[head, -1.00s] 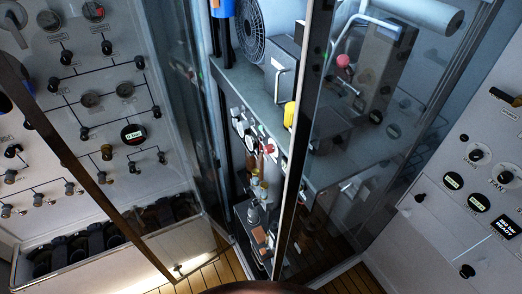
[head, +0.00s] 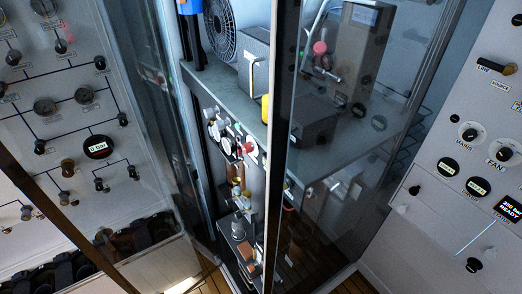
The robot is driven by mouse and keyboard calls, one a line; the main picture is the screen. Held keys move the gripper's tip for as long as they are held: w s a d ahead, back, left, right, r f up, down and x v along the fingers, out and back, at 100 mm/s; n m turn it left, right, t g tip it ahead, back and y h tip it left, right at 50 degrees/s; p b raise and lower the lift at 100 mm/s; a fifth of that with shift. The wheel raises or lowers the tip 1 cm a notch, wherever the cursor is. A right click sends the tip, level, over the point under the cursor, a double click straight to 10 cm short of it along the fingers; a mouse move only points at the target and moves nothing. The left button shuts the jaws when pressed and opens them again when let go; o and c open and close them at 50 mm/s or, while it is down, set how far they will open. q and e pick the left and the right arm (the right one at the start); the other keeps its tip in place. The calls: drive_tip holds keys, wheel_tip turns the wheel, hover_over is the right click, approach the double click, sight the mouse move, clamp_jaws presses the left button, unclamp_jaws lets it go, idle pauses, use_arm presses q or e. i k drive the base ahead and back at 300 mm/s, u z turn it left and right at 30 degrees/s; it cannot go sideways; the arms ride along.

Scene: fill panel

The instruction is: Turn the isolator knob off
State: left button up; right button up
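No knob's label reads clearly as isolator. The right-hand panel (head: 440,215) carries a black round knob labelled MAINS (head: 469,133) and another labelled FAN (head: 504,155). A lever-like knob (head: 497,66) at the panel's upper right has a label that seems to read LINE and SOURCE below. A dark knob (head: 474,265) is low on this panel, and a small dark knob (head: 414,190) sits at its left edge. Which way each knob points is too small to tell. Neither gripper is in view.
A glass-walled cabinet (head: 285,150) stands in the middle with a fan (head: 221,32), valves and gauges inside. A left panel (head: 30,150) holds several valve knobs and a round display (head: 97,147). The lit screen (head: 505,208) seems to read 250 bar READY. Wooden floor (head: 215,278) shows below.

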sight(247, 148)
drive_tip(key=z, duration=2.15)
drive_tip(key=k, duration=2.2)
drive_tip(key=u, duration=2.05)
drive_tip(key=i, duration=0.5)
drive_tip(key=u, duration=0.05)
